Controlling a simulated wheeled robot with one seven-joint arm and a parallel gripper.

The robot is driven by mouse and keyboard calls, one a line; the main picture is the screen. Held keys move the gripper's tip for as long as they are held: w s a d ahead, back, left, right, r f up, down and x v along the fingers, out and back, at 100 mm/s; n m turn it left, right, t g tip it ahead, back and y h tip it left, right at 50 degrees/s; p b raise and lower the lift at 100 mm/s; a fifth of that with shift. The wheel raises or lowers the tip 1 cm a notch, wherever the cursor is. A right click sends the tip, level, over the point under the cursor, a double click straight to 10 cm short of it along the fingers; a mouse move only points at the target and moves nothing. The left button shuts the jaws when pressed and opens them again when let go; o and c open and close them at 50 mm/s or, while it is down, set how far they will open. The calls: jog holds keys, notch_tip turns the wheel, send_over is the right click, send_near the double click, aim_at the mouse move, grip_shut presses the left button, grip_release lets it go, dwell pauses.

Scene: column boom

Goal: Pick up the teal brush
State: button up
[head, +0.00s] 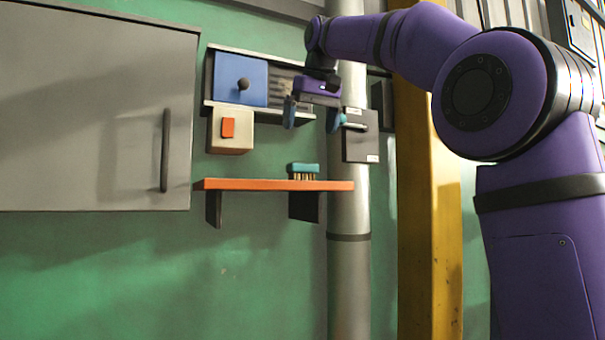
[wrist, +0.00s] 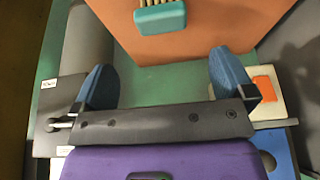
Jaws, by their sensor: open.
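The teal brush (head: 303,169) lies on the orange shelf (head: 250,185), bristles down, near the shelf's right end. In the wrist view the teal brush (wrist: 160,18) shows at the top, with its tan bristles at the picture's edge, beyond my fingertips. My gripper (head: 312,115) is above the shelf and the brush in the head view. In the wrist view my gripper (wrist: 160,80) has its two blue fingers wide apart with nothing between them. The brush is apart from both fingers.
A beige box with an orange switch (head: 228,128) and a blue panel with a dark knob (head: 243,84) are on the wall left of my gripper. A grey pipe (head: 348,230) runs behind the shelf's right end. A grey cabinet (head: 90,110) hangs at left.

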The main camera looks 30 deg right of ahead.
send_over(303, 168)
jog(key=f, duration=0.2)
jog(key=d+f, duration=0.1)
jog(key=f, duration=0.1)
jog(key=shift+w+f, duration=0.2)
jog(key=shift+f, duration=0.05)
jog(key=shift+s+x, duration=0.15)
jog(key=shift+x, duration=1.25)
jog(key=shift+s+x, duration=0.15)
jog(key=shift+x, duration=1.25)
jog(key=shift+a+f, duration=0.1)
jog(key=shift+c, duration=0.2)
jog(key=c, duration=0.9)
